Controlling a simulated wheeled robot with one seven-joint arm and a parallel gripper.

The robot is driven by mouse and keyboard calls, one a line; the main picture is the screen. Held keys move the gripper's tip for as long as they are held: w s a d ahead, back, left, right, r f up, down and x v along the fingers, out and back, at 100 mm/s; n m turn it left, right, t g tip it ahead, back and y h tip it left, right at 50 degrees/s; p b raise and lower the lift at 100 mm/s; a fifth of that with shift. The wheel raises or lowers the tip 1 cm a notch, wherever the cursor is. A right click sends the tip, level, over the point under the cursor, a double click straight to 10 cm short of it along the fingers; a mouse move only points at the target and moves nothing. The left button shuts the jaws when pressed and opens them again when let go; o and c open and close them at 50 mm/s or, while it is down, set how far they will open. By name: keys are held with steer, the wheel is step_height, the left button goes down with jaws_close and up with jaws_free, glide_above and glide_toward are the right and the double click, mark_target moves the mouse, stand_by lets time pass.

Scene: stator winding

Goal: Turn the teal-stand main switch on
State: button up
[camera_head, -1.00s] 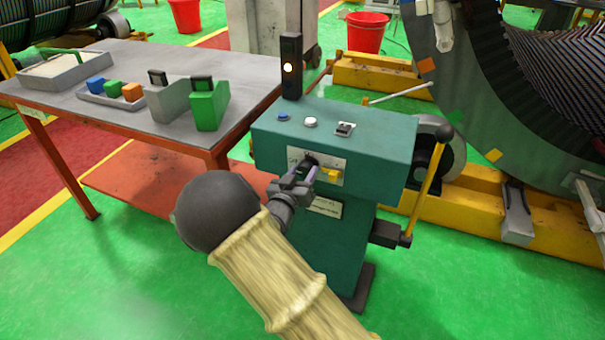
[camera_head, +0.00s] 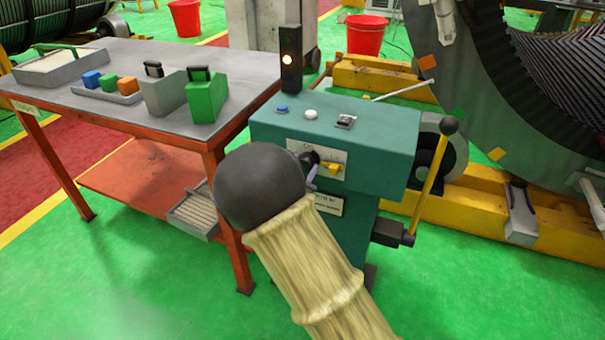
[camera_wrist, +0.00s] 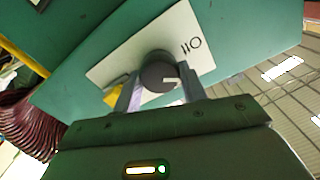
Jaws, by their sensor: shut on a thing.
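The teal stand (camera_head: 375,150) is right of centre in the head view. Its sloped front carries a white label plate (camera_head: 297,146) with a black rotary switch (camera_head: 308,158) and a yellow part (camera_head: 333,169) beside it. In the wrist view, the round dark switch knob (camera_wrist: 157,72) with a white pointer mark sits between my two fingers. My gripper (camera_wrist: 160,90) is shut on this knob, with a finger on each side. The mark points right, towards the printed characters. In the head view my wrist hides most of my gripper.
An indicator post (camera_head: 291,60) with a lit lamp stands behind the stand. Blue (camera_head: 282,109) and white (camera_head: 311,113) buttons are on its top. A yellow lever (camera_head: 432,180) stands at its right. A work table (camera_head: 60,95) with boxes is at left.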

steer(key=m+b, duration=0.3)
steer(key=b, duration=0.1)
steer(key=m+b, duration=0.8)
steer(key=shift+d+f, duration=0.1)
steer(key=shift+f, duration=0.15)
steer(key=shift+m, duration=0.3)
steer(key=o, duration=1)
steer(key=shift+r, duration=0.1)
steer(key=shift+c, duration=0.2)
steer(key=shift+s, duration=0.1)
steer(key=p+v, duration=0.3)
steer(key=v, duration=1.4)
steer(key=shift+s, duration=0.15)
